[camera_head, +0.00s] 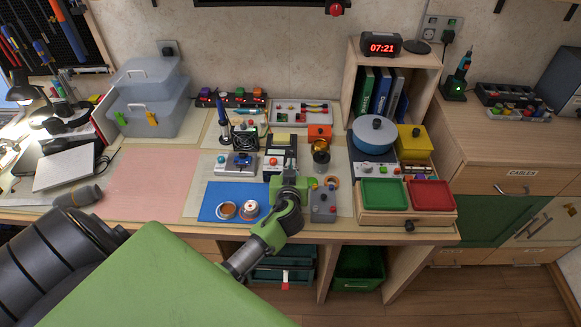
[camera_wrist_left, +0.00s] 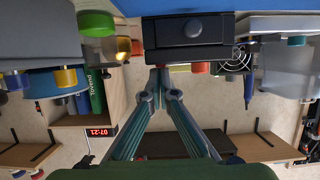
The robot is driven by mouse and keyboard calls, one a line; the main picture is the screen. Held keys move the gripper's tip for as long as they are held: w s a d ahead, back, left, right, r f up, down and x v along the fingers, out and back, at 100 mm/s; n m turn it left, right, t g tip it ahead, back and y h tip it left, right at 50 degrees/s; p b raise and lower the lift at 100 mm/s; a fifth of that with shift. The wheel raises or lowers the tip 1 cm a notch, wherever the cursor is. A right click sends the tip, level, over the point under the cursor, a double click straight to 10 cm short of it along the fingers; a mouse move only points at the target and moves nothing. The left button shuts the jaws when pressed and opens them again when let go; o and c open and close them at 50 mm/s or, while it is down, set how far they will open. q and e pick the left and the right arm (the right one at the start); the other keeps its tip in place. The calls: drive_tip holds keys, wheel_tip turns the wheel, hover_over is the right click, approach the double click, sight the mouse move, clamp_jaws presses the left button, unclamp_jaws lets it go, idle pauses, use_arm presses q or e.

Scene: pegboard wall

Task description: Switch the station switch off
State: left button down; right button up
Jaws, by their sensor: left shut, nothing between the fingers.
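My left gripper (camera_head: 286,190) is over the middle of the bench, in front of a dark upright unit (camera_head: 282,155) with a pale face and a red button. The gripper's own body hides the unit's lower part. The fingertips are close to the box's edge; contact cannot be told. I cannot tell for sure which part is the station switch or its position. My right gripper is not in view.
A grey box with knobs (camera_head: 323,204) stands just right of the gripper. A blue mat (camera_head: 212,205) with two spools lies left of it. Green (camera_head: 384,194) and red trays (camera_head: 431,195) are to the right. The pink mat (camera_head: 150,182) is mostly clear.

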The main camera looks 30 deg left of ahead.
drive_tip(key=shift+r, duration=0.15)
use_arm(q)
drive_tip(key=shift+r+p, duration=0.55)
drive_tip(key=shift+r, duration=0.25)
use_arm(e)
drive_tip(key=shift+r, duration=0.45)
